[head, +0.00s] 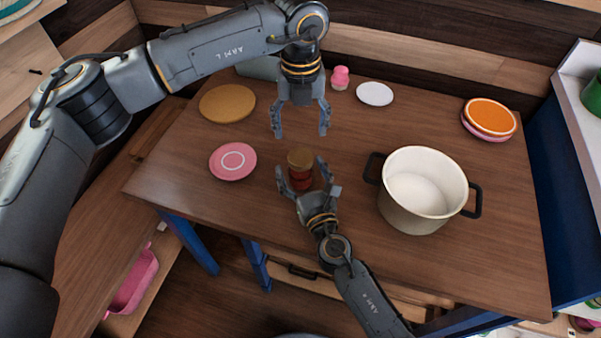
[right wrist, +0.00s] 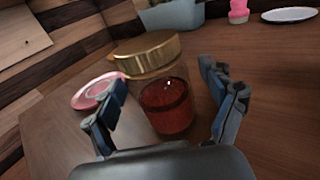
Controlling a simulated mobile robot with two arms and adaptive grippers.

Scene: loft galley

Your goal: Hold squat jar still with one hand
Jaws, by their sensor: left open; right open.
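The squat jar (head: 301,158) stands upright on the wooden table, with a gold lid and red contents. In the right wrist view the jar (right wrist: 165,103) is large and central, its lid (right wrist: 147,52) on top. My right gripper (head: 302,172) is open, its fingers on either side of the jar; in the right wrist view the fingers (right wrist: 172,110) appear apart from the glass. My left gripper (head: 301,134) is open and empty, pointing down above the table just beyond the jar.
A cream pot (head: 408,208) with black handles stands right of the jar. A pink plate (head: 233,161), a tan round board (head: 227,103), a white plate (head: 374,94), a pink shaker (head: 340,78) and an orange plate (head: 490,116) lie around. The table's front left is clear.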

